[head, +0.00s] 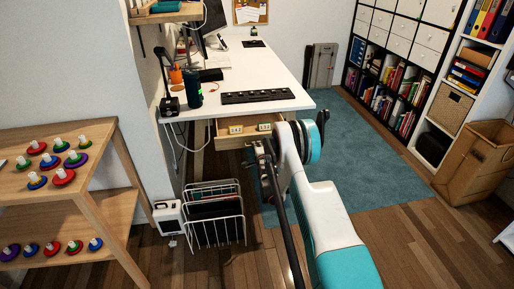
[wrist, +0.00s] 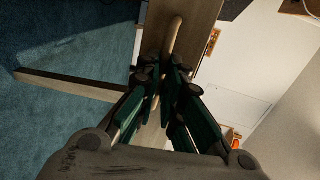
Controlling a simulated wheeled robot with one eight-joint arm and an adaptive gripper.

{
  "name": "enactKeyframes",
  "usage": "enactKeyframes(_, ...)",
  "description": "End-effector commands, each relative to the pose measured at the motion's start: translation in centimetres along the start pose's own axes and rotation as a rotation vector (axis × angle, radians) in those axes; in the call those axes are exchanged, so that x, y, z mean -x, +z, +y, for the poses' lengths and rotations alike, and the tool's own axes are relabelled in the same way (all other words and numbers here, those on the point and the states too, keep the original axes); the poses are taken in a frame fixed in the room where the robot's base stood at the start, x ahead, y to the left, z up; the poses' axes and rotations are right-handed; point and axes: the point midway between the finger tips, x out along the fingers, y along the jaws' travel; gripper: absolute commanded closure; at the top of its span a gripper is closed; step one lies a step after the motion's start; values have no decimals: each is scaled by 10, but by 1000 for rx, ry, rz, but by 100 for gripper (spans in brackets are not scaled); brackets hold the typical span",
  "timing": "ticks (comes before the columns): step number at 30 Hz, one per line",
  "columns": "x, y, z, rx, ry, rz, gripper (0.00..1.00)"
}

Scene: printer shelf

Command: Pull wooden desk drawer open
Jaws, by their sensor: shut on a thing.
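The wooden desk drawer (head: 232,142) stands partly out from under the white desk (head: 262,72), and small pale items show inside it. In the wrist view the drawer's wooden front (wrist: 197,30) runs up from the fingers, with a curved wooden handle (wrist: 174,36) on it. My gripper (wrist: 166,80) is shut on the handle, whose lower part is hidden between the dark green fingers. In the head view my gripper (head: 262,155) is at the drawer's front, partly hidden by my arm.
A wire rack (head: 215,215) with dark files stands on the floor below and left of the drawer. A wooden shelf with colored ring toys (head: 60,165) is at the left. A teal rug (head: 375,150) leaves open floor to the right; a cardboard box (head: 475,165) stands beyond.

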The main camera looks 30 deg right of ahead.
Motion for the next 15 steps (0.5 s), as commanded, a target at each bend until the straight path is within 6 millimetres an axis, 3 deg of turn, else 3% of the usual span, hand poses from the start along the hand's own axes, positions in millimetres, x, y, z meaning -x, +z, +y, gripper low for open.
enactKeyframes(8, 0, 0, 0, 0, 0, 0, 100)
enactKeyframes(12, 0, 0, 0, 0, 0, 0, 72)
enactKeyframes(15, 0, 0, 0, 0, 0, 0, 72)
